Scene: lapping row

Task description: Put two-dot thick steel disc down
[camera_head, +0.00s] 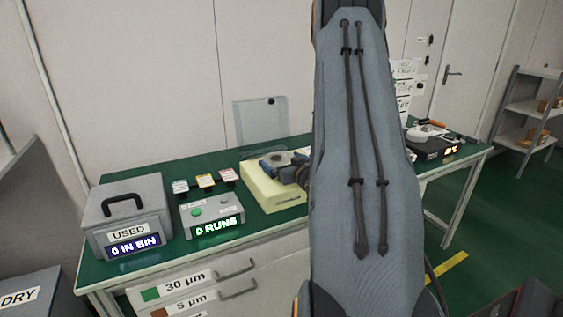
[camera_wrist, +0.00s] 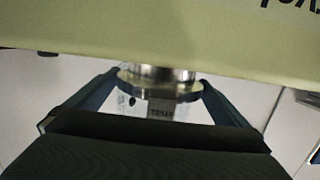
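My gripper (camera_wrist: 160,96) has a finger against each side of a round steel disc (camera_wrist: 187,97), shut on it. A dark mark shows on the disc's left; I cannot make out two dots. A shiny metal cylinder (camera_wrist: 165,73) shows just beyond the disc, against a pale yellow block (camera_wrist: 100,28). I cannot tell whether the disc rests on it. In the head view my gripper (camera_head: 284,163) is over the pale yellow block (camera_head: 272,196) on the green bench, and the disc (camera_head: 279,157) shows only as a small grey patch between the fingers.
On the green bench (camera_head: 160,262) stand a grey USED bin (camera_head: 125,205) reading 0 IN BIN and a control box (camera_head: 212,210) reading 0 RUNS. A dark instrument (camera_head: 432,149) sits right of my arm, which hides the bench middle.

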